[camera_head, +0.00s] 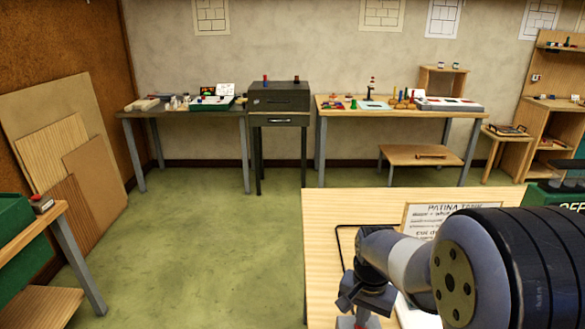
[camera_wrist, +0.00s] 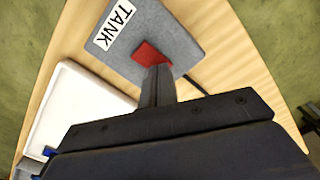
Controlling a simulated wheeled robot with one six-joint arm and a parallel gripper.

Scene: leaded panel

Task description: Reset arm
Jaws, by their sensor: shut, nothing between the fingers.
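My gripper (camera_wrist: 158,82) is shut with nothing between its fingers, above the wooden table. In the head view, its end (camera_head: 360,316) is low in the picture, in front of my arm. Just beyond the fingertips in the wrist view is a red patch (camera_wrist: 148,53) over a grey piece (camera_wrist: 185,45) with a white label reading "TANK" (camera_wrist: 119,23). I cannot tell whether the fingers touch it. The arm hides much of the near table in the head view.
A white tray (camera_wrist: 85,103) lies left of the grey piece. The near table (camera_head: 330,205) bears a "PATINA" sign (camera_head: 430,213). Tables with small items (camera_head: 395,103) and a dark cabinet (camera_head: 280,95) line the back wall. Boards (camera_head: 60,150) lean left. Green floor (camera_head: 210,230) is clear.

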